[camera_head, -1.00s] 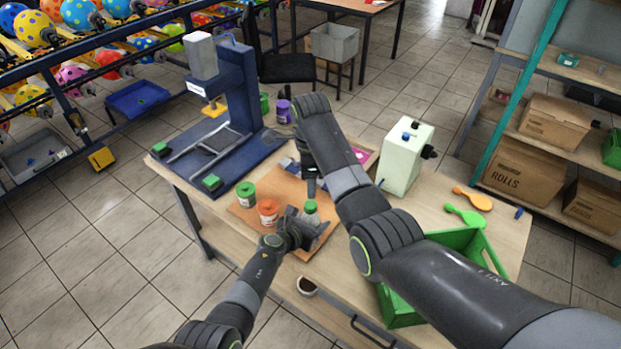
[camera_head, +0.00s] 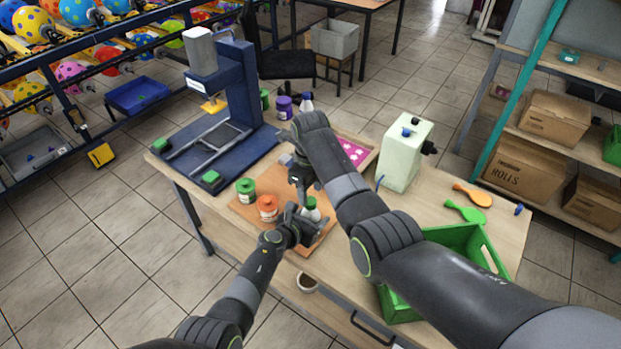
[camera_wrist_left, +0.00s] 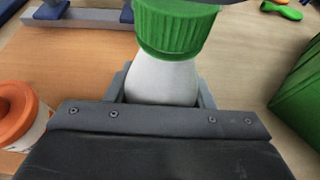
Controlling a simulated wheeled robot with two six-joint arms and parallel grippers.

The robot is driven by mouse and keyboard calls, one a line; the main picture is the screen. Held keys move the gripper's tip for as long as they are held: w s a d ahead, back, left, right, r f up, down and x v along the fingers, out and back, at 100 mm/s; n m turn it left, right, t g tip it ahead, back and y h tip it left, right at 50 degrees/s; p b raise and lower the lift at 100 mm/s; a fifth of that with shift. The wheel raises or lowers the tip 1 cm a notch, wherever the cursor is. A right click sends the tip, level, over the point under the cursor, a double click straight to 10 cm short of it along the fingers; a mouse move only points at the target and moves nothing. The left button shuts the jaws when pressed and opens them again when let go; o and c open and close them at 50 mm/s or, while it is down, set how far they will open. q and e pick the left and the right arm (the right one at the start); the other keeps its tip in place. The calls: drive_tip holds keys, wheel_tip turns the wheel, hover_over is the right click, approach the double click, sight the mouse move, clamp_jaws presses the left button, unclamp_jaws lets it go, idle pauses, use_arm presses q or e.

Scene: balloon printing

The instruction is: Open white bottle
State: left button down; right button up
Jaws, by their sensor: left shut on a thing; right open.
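The white bottle has a ribbed green cap and stands upright on the brown board on the table. In the left wrist view the bottle (camera_wrist_left: 162,82) sits between the fingers of my left gripper (camera_wrist_left: 160,95), with its green cap (camera_wrist_left: 176,26) above them. In the head view my left gripper (camera_head: 300,222) is shut on the bottle (camera_head: 311,212) from the front left. My right gripper (camera_head: 302,188) is open and points down just above and behind the bottle, apart from the cap as far as I can tell. Its fingertips are partly hidden.
An orange-capped jar (camera_head: 267,208) and a green-capped jar (camera_head: 246,191) stand left of the bottle. A blue press (camera_head: 238,85) is behind them. A green crate (camera_head: 470,238) and a pale green box (camera_head: 404,150) stand to the right.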

sight(310, 203)
drive_tip(key=shift+f, duration=1.45)
